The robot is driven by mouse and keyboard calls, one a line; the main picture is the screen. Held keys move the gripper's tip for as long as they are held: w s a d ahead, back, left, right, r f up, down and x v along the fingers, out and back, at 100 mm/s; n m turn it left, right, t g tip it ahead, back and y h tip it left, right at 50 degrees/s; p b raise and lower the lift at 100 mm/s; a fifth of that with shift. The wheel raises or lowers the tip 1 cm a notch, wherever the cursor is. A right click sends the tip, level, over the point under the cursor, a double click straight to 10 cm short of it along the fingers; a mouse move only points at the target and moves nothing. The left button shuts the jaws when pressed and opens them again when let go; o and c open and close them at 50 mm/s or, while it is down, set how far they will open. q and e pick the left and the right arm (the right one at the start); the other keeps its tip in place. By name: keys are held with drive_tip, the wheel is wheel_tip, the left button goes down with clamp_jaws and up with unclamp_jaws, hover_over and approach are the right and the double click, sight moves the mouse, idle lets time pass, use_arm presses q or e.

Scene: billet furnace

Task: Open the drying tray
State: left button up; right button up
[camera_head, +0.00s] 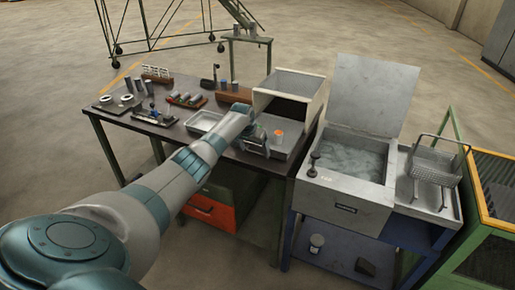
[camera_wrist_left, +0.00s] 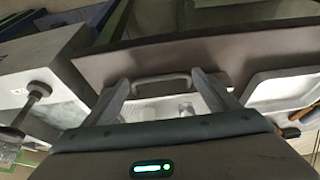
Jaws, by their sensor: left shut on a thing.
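The drying tray (camera_head: 291,144) is a grey shallow tray in front of the pale box-shaped dryer (camera_head: 301,84) on the dark workbench. It sticks out of the dryer's open front. A small piece with an orange top (camera_head: 278,134) is in it. My left gripper (camera_head: 255,140) is at the tray's near left side and partly hides it. Pale small parts (camera_wrist_left: 186,108) show behind the handle. My right gripper is not in view.
A second shallow tray (camera_head: 200,123) lies left of my gripper.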

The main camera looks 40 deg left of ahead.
use_arm(q)
drive_tip(key=shift+f, duration=0.1)
drive_tip(key=o, duration=1.5)
drive_tip(key=shift+c, duration=0.2)
drive_tip(key=shift+o, duration=0.3)
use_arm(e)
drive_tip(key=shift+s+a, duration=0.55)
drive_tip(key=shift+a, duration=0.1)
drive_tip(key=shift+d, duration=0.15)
use_arm(q)
drive_tip(key=shift+v, duration=0.85)
drive_tip(key=b+v, duration=0.3)
drive_tip(key=v, duration=1.2)
drive_tip(key=shift+r, duration=0.3)
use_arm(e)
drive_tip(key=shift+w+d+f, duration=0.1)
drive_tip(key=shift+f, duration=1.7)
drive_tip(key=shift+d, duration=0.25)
